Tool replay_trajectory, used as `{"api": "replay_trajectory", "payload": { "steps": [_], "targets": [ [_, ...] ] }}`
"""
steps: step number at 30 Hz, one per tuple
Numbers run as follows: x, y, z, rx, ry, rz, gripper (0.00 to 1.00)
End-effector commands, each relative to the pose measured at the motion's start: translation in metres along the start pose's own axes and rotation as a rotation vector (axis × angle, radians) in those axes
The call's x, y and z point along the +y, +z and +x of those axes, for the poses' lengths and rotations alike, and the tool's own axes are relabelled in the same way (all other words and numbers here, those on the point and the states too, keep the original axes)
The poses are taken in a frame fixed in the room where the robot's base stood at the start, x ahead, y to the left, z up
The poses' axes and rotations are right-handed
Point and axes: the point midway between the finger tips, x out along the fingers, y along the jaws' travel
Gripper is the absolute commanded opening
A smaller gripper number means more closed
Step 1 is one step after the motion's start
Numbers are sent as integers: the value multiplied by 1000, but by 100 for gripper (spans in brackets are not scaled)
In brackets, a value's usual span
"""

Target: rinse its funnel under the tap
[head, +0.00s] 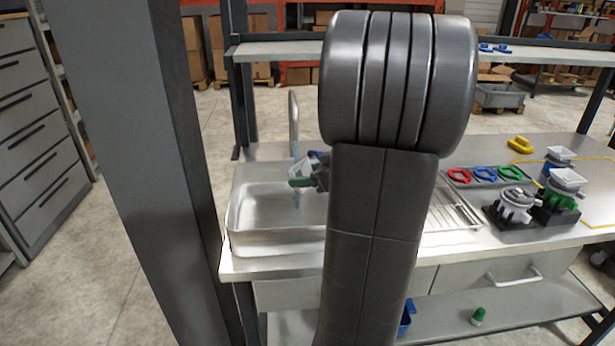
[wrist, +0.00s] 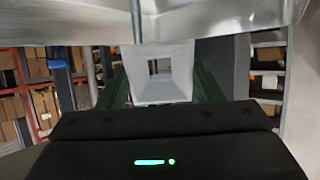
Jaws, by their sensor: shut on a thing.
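A white, square-mouthed funnel (wrist: 163,75) is held between the two dark green fingers of my gripper (wrist: 160,92) in the wrist view. In the head view the funnel (head: 301,168) is small and partly hidden, with my gripper (head: 306,180) shut on it above the sink (head: 262,238). The tap (head: 293,112) rises behind the sink. A pale bluish streak like running water (head: 297,198) shows below the spout, close to the funnel. I cannot tell whether the water touches the funnel. My arm hides the sink's right side.
A ribbed drainboard (head: 450,212) lies right of the sink. A rack holds red, blue and green rings (head: 484,174). Further right stand dispensers, one grey-white (head: 516,200) without a funnel and others with white funnels (head: 568,176). An upper shelf (head: 280,50) spans the bench.

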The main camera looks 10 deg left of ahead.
Motion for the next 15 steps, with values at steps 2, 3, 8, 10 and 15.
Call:
{"api": "replay_trajectory", "payload": {
  "steps": [2,3,8,10,15],
  "targets": [
    [-7,4,-4,1,2,-2,36],
    [-10,4,-7,1,2,-2,36],
    [-22,6,-18,0,1,-2,36],
    [-27,7,-22,0,2,-2,36],
    [-39,8,-32,1,1,-2,36]
  ]
}}
